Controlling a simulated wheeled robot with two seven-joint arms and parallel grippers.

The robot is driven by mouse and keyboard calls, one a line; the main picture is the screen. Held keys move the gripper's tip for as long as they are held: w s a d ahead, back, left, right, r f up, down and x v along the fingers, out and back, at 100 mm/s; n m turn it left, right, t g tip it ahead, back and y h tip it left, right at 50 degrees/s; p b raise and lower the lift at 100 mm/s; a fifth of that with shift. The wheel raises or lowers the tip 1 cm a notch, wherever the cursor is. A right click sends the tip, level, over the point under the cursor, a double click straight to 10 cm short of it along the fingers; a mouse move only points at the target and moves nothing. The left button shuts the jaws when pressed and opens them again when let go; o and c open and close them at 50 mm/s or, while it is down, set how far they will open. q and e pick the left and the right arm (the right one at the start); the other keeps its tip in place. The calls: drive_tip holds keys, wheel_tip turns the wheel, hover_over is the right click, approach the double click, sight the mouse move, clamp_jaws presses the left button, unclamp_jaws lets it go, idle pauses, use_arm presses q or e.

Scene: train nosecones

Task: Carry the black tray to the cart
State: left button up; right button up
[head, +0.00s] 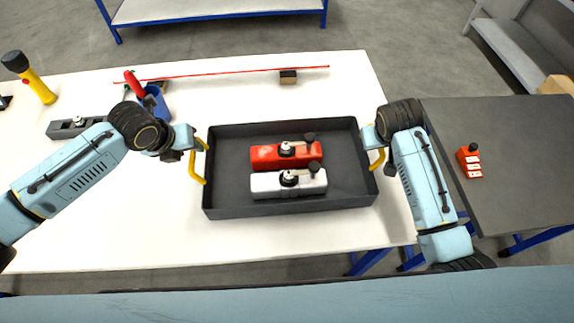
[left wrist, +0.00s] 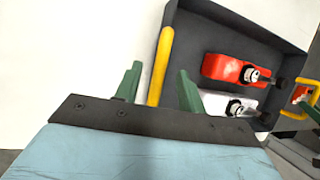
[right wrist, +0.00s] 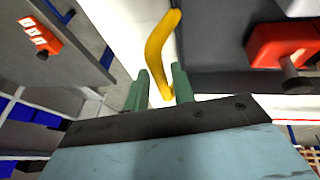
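The black tray (head: 345,165) lies on the white table (head: 110,220), with a yellow handle at each end. A red block (head: 270,157) and a white block (head: 262,183) lie in it. My left gripper (head: 194,142) is at the left handle (left wrist: 160,68); its green fingers are apart, one on each side of the bar. My right gripper (head: 377,141) is at the right handle (right wrist: 158,50); its fingers are apart with the handle's lower end between them. A dark grey-topped surface (head: 505,135) at the right, probably the cart, has blue legs.
A red block with white labels (head: 469,162) stands on the grey top. A yellow flashlight (head: 37,82), a blue cup (head: 157,103) and a grey block (head: 75,127) are on the table's left. A red line (head: 220,72) runs behind the tray.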

sight(193, 152)
use_arm(q)
drive_tip(key=shift+x, duration=1.75)
use_arm(e)
drive_tip(key=shift+x, duration=1.7)
use_arm(q)
drive_tip(key=c, duration=0.5)
use_arm(e)
drive_tip(key=c, duration=0.5)
use_arm(q)
clamp_jaws()
use_arm(e)
clamp_jaws()
use_arm(q)
drive_tip(key=shift+r, duration=0.25)
use_arm(e)
drive_tip(key=shift+w+r, duration=0.1)
drive_tip(key=shift+r, duration=0.1)
